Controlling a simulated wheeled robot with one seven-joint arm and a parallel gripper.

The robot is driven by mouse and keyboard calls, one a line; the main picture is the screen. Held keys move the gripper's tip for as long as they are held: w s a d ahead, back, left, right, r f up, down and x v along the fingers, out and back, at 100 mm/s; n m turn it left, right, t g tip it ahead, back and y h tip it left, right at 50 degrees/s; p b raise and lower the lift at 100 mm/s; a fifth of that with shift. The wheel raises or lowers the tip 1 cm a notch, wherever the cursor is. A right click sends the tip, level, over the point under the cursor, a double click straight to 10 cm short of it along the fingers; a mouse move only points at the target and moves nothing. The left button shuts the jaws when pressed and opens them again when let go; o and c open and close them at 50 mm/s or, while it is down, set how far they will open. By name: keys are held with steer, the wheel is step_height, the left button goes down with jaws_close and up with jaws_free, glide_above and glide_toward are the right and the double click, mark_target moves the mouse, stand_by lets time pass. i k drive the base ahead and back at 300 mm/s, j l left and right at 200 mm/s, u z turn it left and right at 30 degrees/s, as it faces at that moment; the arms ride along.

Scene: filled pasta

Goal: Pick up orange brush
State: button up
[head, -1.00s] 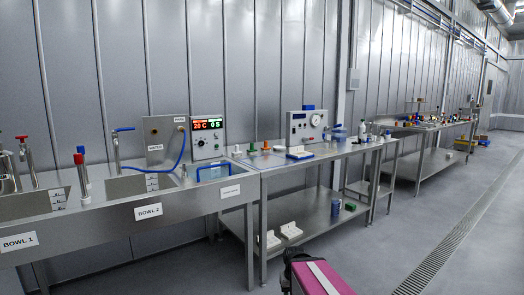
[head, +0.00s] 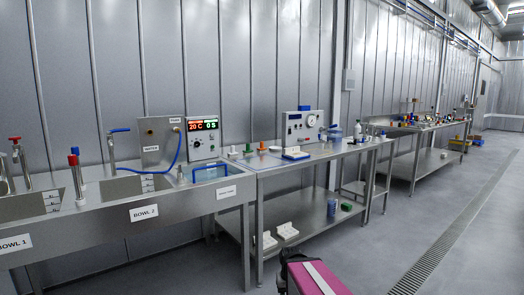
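A small orange item (head: 262,146) stands near the back left of the middle steel table (head: 335,150) in the head view. It is too small to tell for sure that it is the orange brush. A green item (head: 248,148) is just to its left. My gripper is not in view. A pink and black part of my own body shows at the bottom edge, in front of the middle table and well apart from the orange item.
Sinks labelled BOWL 1 and BOWL 2 (head: 143,213) stand at the left. A gauge box (head: 299,127), a white-and-blue item (head: 296,154) and a bluish container (head: 334,132) are on the middle table. White blocks (head: 287,231) lie on its lower shelf. The floor (head: 390,235) at right is clear.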

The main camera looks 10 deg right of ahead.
mark_target(261, 149)
steer(key=i+l+u, duration=0.1)
steer(key=l, duration=0.3)
steer(key=i+l+u, duration=0.15)
steer(key=l, duration=0.25)
steer(key=i+l+u, duration=0.1)
steer(key=i+l, duration=0.15)
steer(key=l, duration=0.2)
steer(key=i+l+u, duration=0.1)
steer(key=l, duration=0.35)
steer(key=i+l+u, duration=0.15)
steer(key=l, duration=0.3)
